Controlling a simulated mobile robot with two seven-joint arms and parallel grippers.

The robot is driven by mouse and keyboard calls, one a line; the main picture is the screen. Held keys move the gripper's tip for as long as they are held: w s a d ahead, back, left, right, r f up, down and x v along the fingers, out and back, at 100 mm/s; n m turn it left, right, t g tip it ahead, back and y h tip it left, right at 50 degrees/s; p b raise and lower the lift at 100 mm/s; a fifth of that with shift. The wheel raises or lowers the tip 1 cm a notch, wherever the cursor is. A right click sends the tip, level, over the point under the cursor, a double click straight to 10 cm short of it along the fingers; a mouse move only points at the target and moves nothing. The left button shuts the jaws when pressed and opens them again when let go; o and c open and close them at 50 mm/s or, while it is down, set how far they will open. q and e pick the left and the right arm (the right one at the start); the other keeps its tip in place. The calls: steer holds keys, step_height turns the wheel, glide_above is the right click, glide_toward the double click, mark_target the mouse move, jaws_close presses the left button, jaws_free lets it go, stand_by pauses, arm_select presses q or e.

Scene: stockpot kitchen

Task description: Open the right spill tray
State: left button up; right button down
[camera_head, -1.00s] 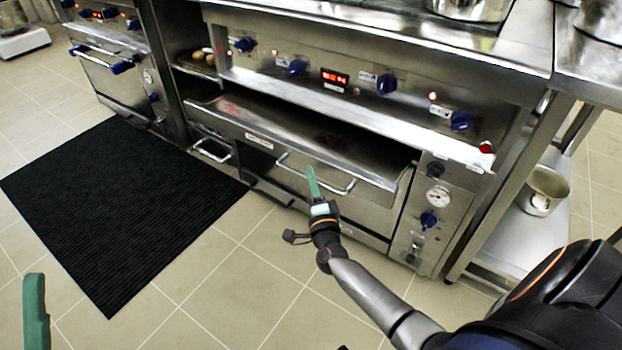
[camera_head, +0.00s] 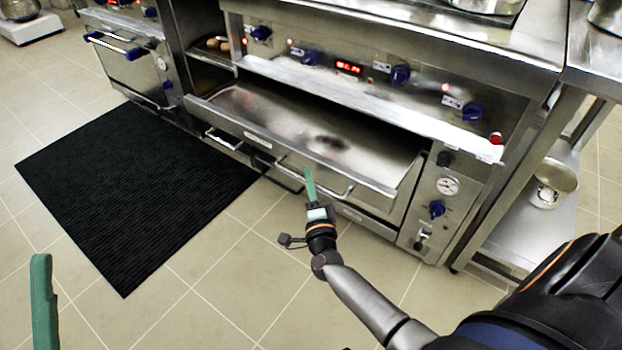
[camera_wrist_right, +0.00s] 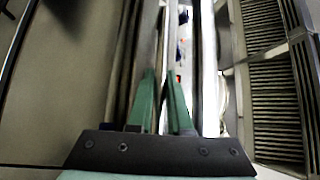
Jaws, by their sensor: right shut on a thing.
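The right spill tray (camera_head: 285,112) is a wide steel tray under the control panel of the range. It stands partly pulled out, with its bare top and a dark stain showing. A bar handle (camera_head: 338,191) runs along its front. My right gripper (camera_head: 309,172) is at this handle and is shut on it; the fingers hide part of the bar. In the right wrist view the green fingers (camera_wrist_right: 162,90) stand close together at a long steel bar. One green finger of my left gripper (camera_head: 43,290) shows at the lower left, away from the range; its opening cannot be judged.
A black floor mat (camera_head: 130,190) lies on the tiles to the left. Blue knobs (camera_head: 401,75) line the panel above the tray. A steel table with a lower shelf (camera_head: 530,222) and a pot (camera_head: 548,194) stands at the right.

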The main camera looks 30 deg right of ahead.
steer(key=shift+a, duration=0.15)
steer(key=c, duration=0.8)
jaws_free()
steer(key=shift+c, duration=0.2)
